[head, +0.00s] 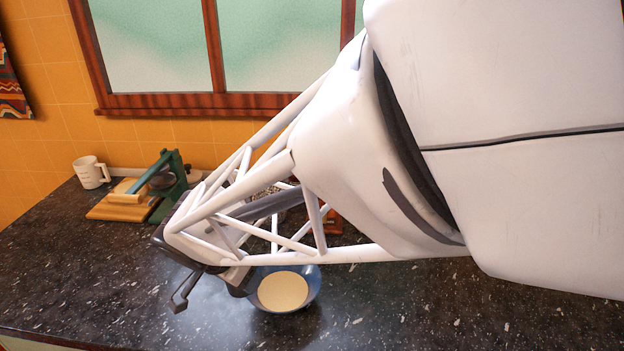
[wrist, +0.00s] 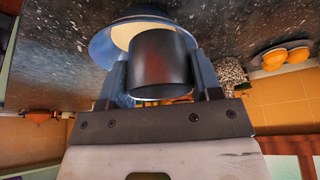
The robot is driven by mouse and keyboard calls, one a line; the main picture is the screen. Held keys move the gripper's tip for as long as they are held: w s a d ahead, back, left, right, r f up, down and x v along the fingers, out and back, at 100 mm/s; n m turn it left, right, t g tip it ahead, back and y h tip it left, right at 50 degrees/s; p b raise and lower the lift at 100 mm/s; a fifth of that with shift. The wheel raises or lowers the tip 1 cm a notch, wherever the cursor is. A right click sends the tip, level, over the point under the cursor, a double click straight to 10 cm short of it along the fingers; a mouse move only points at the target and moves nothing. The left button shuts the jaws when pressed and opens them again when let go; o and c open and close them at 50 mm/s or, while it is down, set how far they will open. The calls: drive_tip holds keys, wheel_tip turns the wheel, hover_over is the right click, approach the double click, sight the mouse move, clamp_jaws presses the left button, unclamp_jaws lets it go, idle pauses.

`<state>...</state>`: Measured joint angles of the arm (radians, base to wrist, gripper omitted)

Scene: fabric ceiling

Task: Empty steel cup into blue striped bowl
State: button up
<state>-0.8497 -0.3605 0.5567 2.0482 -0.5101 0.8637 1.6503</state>
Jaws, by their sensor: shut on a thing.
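My gripper (wrist: 161,64) is shut on the steel cup (wrist: 162,68), a dark, shiny cylinder between the two fingers in the wrist view. The cup is over or beside the blue striped bowl (wrist: 100,45), overlapping it in that view; its contents cannot be made out. In the head view the bowl (head: 314,290) stands on the counter just right of my gripper (head: 210,293), partly covered by my arm. A pale cream-coloured round surface (head: 283,291) shows inside the bowl. I cannot make out the cup in the head view.
A white mug (head: 91,172) and a green press (head: 168,183) with wooden boards (head: 122,204) stand at the back left of the dark counter (head: 90,270). A reddish-brown item (head: 331,222) is partly hidden behind my arm. The front left counter is clear.

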drive_tip(key=shift+r, duration=1.4)
drive_tip(key=shift+d, duration=0.1)
